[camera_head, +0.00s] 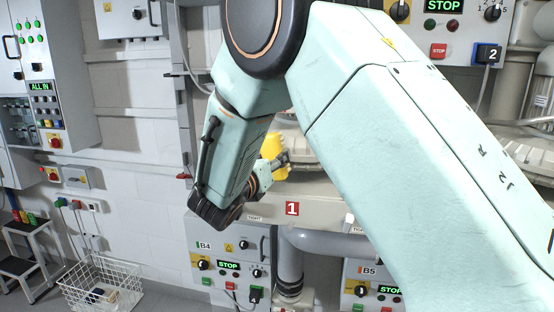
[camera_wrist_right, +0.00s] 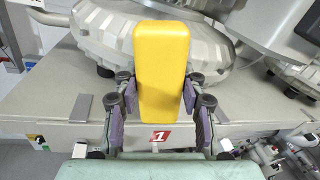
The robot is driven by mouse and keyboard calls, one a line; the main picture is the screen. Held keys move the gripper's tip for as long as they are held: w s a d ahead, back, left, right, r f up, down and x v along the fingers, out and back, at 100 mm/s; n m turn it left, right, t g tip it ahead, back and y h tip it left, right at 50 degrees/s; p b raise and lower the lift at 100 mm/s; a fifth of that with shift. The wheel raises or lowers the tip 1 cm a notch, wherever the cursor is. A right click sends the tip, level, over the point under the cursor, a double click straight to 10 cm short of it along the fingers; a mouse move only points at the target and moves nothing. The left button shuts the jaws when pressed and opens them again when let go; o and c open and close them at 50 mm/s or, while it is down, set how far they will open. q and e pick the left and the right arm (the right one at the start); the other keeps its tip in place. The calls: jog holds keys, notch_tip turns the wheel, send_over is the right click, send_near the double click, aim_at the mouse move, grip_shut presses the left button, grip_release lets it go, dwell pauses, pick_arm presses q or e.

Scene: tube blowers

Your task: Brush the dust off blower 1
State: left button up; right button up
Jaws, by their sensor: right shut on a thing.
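My right gripper (camera_head: 277,165) is shut on a yellow block-shaped brush (camera_head: 274,145). In the right wrist view the brush (camera_wrist_right: 162,70) stands upright between the purple-padded fingers of the gripper (camera_wrist_right: 160,93); no bristles show. Blower 1 (camera_wrist_right: 105,30) is a pale, ribbed round housing behind the brush, on a grey base with a red "1" sign (camera_wrist_right: 160,136). In the head view my right arm hides much of the blower (camera_head: 302,150). I cannot tell whether the brush touches it, and dust is not clearly visible. My left gripper is out of view.
Control boxes B4 (camera_head: 229,262) and B5 (camera_head: 371,282) sit below the base, with a grey pipe (camera_head: 290,265) between them. A white wire basket (camera_head: 101,284) and a step stool (camera_head: 22,262) stand on the floor at left.

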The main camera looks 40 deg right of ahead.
jog(key=w+a, duration=0.1)
jog(key=w, duration=0.2)
jog(key=shift+w+a, duration=0.1)
jog(key=shift+a, duration=0.3)
jog(key=p+v, duration=0.1)
jog(key=v, duration=0.5)
dwell(0.5)
jog(key=shift+a, duration=0.1)
